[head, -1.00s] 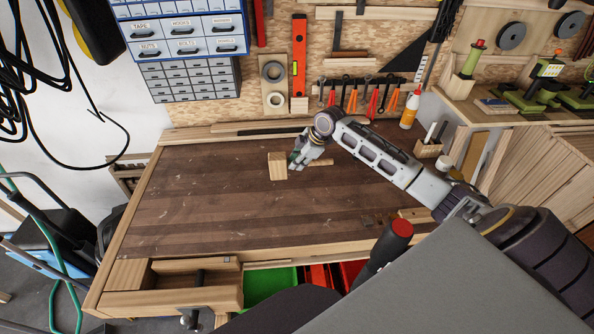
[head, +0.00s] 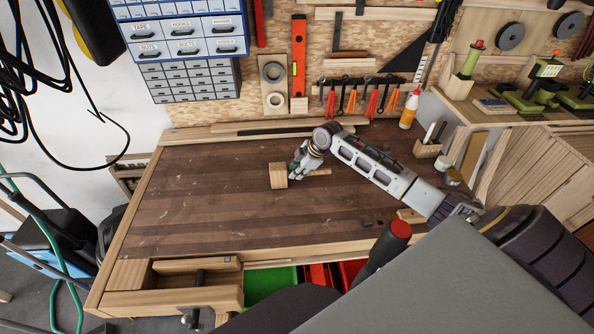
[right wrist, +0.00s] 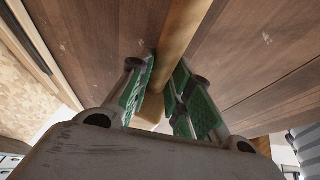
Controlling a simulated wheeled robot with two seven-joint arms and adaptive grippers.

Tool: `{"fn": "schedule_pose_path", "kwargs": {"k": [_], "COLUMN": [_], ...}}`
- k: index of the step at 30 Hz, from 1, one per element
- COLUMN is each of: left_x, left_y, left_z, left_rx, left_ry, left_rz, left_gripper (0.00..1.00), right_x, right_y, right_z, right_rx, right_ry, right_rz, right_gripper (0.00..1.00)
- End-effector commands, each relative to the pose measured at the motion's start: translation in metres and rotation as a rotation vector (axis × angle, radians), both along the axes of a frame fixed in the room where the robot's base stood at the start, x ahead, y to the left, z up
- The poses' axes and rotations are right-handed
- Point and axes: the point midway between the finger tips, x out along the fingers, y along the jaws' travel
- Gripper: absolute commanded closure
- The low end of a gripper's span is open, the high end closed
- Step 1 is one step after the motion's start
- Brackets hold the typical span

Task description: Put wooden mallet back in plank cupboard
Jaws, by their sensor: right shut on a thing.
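The wooden mallet (head: 278,176) has a pale block head and a straight handle pointing right; it is at the middle of the workbench (head: 200,215). I cannot tell whether it touches the top. My right gripper (head: 297,172) is shut around the handle, close to the head. In the right wrist view the handle (right wrist: 184,32) runs between the green-padded fingers (right wrist: 163,88), with part of the head (right wrist: 152,108) beyond, partly hidden. The plank cupboard (head: 535,170) appears to be the slatted wooden cabinet at the right. My left gripper is out of view.
A glue bottle (head: 410,108), a wooden pencil holder (head: 427,149) and small jars (head: 453,177) stand at the right end of the bench. Pliers and other tools hang on the back board. The bench's left half is clear. A vise (head: 190,295) is at the front left.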

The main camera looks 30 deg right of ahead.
Motion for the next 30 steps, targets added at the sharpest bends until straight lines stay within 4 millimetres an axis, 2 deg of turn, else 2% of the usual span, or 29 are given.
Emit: {"fn": "schedule_pose_path", "kwargs": {"k": [11, 12, 17, 30], "left_x": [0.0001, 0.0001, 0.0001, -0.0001], "left_y": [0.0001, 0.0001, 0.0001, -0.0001], "left_z": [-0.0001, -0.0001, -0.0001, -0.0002], "left_rx": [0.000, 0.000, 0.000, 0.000], "left_ry": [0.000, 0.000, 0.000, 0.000], "left_rz": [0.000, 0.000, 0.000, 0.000], "left_gripper": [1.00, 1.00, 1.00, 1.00], "right_x": [0.0008, 0.0001, 0.0001, -0.0002], "right_y": [0.0001, 0.0000, 0.0001, -0.0005], "right_z": [-0.0010, -0.0027, -0.0024, 0.0004], "right_rx": [0.001, 0.000, 0.000, -0.001], "right_ry": [-0.003, 0.000, 0.000, -0.001], "right_rz": [0.000, 0.000, 0.000, 0.000], "right_gripper": [1.00, 0.79, 0.58, 0.58]}}
